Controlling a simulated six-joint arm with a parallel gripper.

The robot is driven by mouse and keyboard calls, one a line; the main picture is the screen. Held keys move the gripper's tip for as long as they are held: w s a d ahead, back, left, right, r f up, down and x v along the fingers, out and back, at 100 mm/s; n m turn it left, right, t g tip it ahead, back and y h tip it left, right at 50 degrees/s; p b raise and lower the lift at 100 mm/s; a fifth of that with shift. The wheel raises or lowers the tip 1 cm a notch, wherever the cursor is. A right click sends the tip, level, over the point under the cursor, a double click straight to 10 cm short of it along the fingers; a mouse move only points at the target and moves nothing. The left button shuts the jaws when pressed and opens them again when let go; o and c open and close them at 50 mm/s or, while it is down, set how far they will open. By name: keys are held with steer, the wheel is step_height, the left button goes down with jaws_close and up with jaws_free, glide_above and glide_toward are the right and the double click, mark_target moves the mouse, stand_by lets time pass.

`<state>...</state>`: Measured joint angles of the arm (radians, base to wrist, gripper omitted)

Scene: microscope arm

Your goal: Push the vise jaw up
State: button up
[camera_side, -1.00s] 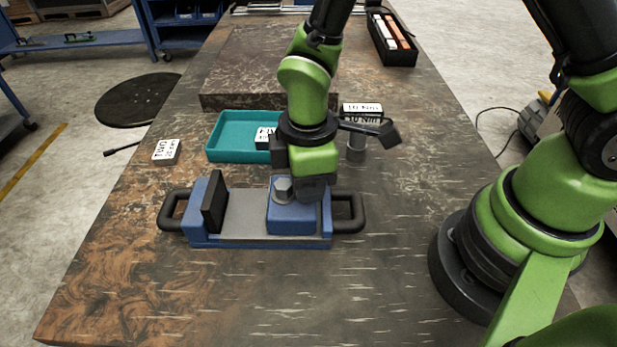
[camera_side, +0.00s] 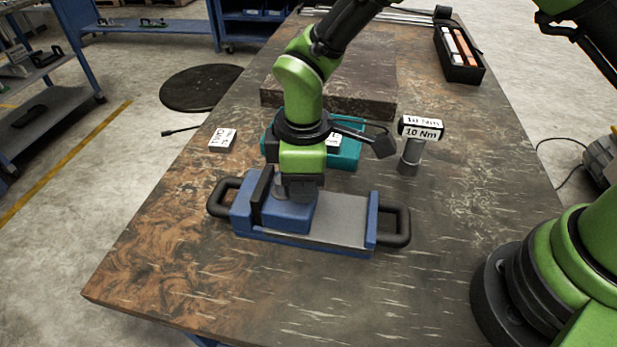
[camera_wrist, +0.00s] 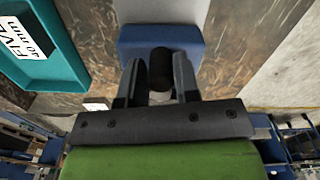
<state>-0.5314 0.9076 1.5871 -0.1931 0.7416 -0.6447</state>
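The vise lies on the table, with a blue body, a grey bed (camera_side: 342,220) and black loop handles at both ends. Its blue jaw block (camera_side: 286,215) stands at the left end of the bed, close against the black upright plate (camera_side: 262,196); any small gap is hidden. My gripper (camera_side: 297,190) points down over the block, hiding its top. In the wrist view, the two fingers of my gripper (camera_wrist: 157,80) are apart, one on each side of the dark knob (camera_wrist: 161,66) on the blue block (camera_wrist: 140,38). Whether a finger touches the knob is unclear.
A teal tray (camera_side: 346,155) sits behind my gripper, partly hidden. A 10 Nm block (camera_side: 421,128) stands on a grey post to its right. A small white labelled block (camera_side: 223,140) lies at left. A stone slab (camera_side: 350,103) is behind. The table front is clear.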

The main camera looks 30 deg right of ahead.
steer(key=shift+o, duration=1.3)
step_height(320, 180, up, 10)
steer(key=shift+f, duration=0.2)
steer(key=shift+r, duration=0.15)
